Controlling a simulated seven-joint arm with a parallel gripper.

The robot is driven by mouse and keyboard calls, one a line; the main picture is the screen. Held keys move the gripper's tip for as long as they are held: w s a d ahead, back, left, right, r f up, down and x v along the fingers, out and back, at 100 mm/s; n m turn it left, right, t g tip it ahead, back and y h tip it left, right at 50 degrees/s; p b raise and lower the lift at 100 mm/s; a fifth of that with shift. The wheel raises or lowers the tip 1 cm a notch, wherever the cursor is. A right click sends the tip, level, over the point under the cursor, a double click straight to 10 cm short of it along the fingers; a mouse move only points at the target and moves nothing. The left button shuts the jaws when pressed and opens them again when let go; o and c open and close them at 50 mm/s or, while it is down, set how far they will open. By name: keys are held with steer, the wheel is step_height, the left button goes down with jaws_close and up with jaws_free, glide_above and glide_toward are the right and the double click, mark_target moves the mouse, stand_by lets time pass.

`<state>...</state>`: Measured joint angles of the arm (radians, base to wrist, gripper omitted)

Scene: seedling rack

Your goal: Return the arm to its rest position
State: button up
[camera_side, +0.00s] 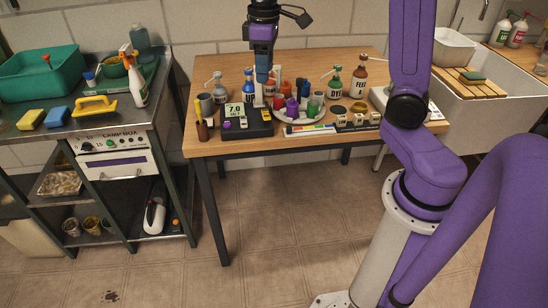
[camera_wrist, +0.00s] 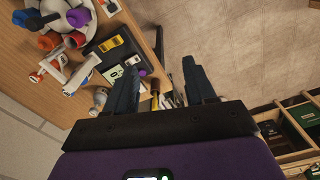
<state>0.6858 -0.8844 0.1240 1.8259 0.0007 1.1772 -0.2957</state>
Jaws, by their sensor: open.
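My gripper (camera_side: 262,80) hangs pointing down over the back middle of the wooden table (camera_side: 225,70), above and behind the dark meter (camera_side: 258,123) that reads 7.0. In the wrist view my gripper (camera_wrist: 158,80) has its two dark fingers spread apart with nothing held between them. The meter (camera_wrist: 112,52) also shows there, to the upper left of the fingers. In the side view the fingertips are close to the objects behind the meter, and I cannot tell the exact clearance. My purple arm fills the right of the side view.
A round tray (camera_side: 325,117) with several coloured pots stands right of the meter. A brown FE bottle (camera_side: 358,82) and a green bottle (camera_side: 335,88) stand behind. A brown cup (camera_side: 202,130) with tools is at the left edge. A sink (camera_side: 480,100) is at right.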

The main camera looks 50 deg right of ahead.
steer(key=s+a+f+n, duration=0.1)
steer(key=s+a+n, duration=0.1)
steer(key=s+a, duration=0.35)
steer(key=s+a+f+n, duration=0.2)
steer(key=s, duration=0.6)
steer(key=s+f+n, duration=0.3)
steer(key=s, duration=0.9)
steer(key=shift+s, duration=0.2)
